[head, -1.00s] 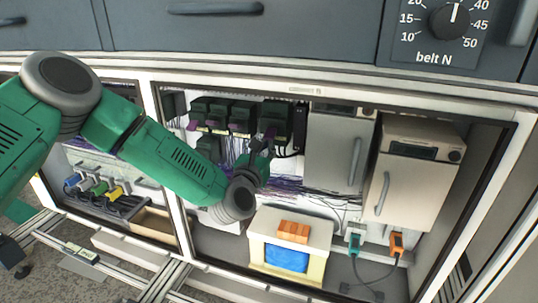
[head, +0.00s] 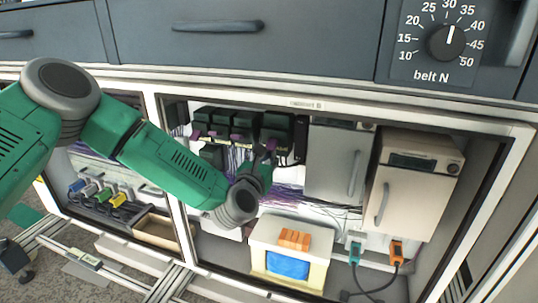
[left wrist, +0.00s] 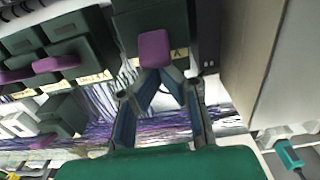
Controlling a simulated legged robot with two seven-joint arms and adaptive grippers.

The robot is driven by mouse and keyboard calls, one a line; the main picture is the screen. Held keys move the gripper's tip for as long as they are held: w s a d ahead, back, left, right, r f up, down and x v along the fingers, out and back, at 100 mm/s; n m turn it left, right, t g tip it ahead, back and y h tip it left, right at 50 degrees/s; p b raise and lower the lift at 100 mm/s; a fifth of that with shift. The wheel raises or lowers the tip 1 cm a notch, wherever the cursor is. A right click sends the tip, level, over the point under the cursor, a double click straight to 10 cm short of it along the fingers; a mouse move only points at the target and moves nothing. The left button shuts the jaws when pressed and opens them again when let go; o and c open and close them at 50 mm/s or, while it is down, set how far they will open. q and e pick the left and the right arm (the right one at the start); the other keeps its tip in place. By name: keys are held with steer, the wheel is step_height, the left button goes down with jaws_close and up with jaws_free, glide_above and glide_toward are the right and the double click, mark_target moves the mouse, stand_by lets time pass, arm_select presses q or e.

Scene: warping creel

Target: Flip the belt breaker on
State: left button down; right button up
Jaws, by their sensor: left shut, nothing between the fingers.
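A row of several dark breaker boxes with purple levers stands in the open cabinet. The rightmost large breaker (head: 277,126) is in front of my left gripper (head: 271,146). Its purple lever (left wrist: 154,48) shows in the left wrist view, on a dark box with a small pale label. I cannot read the label, so I cannot tell which breaker is the belt one. My left gripper (left wrist: 160,74) is shut and empty, with its fingertips just below the lever; I cannot tell whether they touch it. In the head view the gripper partly hides that lever. My right gripper is not in view.
Smaller breakers (head: 216,122) stand close on the left, and purple wires (head: 290,194) hang below. A grey cabinet box (head: 335,160) and a beige one (head: 415,185) are on the right. A pale box with a blue front (head: 287,264) stands below.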

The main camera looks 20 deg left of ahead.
arm_select(q)
steer(key=r+g+p, duration=0.1)
steer(key=p, duration=0.2)
steer(key=s+r+g+p, duration=0.1)
steer(key=g+p, duration=0.1)
steer(key=shift+p, duration=0.4)
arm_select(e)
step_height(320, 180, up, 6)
arm_select(q)
steer(key=shift+f, duration=0.1)
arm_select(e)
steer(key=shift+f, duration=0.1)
